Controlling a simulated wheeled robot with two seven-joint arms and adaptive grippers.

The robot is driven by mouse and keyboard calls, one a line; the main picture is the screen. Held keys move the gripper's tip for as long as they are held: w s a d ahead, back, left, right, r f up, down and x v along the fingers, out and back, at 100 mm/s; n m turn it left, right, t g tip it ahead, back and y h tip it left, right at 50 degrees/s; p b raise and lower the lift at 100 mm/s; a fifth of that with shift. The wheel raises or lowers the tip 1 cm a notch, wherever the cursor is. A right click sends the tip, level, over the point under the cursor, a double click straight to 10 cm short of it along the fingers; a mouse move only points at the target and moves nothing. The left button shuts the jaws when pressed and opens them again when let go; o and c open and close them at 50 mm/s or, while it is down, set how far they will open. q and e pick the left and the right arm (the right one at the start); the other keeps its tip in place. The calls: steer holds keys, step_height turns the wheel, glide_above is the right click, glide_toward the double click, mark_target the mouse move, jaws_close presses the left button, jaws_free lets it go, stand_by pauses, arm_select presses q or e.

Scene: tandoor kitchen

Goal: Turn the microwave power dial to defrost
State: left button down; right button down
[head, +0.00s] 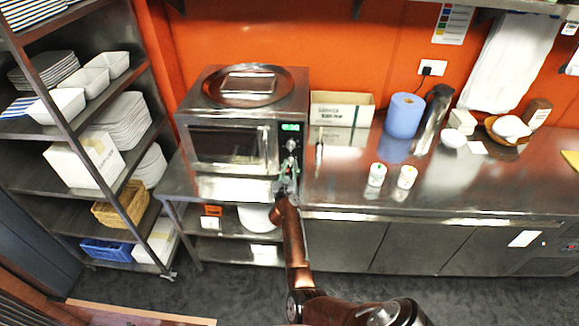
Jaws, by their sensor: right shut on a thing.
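The microwave (225,115) is a steel box with a dark front window, standing on the left end of the steel counter. Its control panel, on the right of its front, has a lit green display (290,127) and a dark round knob (291,145) below it. My right gripper (288,173) reaches up from below to the lower part of this panel and is shut on a dial there. The gripper covers that dial, so its pointer and setting cannot be read. My left gripper is not in view.
A tray (270,98) lies on top of the microwave. To its right stand an open carton (342,107), a blue paper roll (404,115), a steel flask (433,118) and two small white jars (377,174). A shelf rack (62,130) stands at left.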

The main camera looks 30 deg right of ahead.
steer(key=shift+n, duration=0.3)
steer(key=n+p, duration=0.2)
steer(key=n, duration=0.2)
steer(key=shift+r+n, duration=0.1)
steer(key=shift+n, duration=0.3)
steer(key=n+p, duration=0.2)
steer(key=n, duration=0.4)
steer(key=shift+n+t+p, duration=0.3)
steer(key=shift+p, duration=0.05)
steer(key=n+p, duration=0.1)
steer(key=n, duration=0.2)
steer(key=n+p, duration=0.1)
steer(key=n, duration=0.2)
steer(key=shift+s+n+t+y, duration=0.1)
steer(key=shift+n+t+y, duration=0.2)
steer(key=n+p, duration=0.2)
steer(key=n, duration=0.4)
steer(key=shift+f, duration=0.2)
steer(key=c, duration=2)
jaws_free()
steer(key=o, duration=0.3)
steer(key=shift+r, duration=0.1)
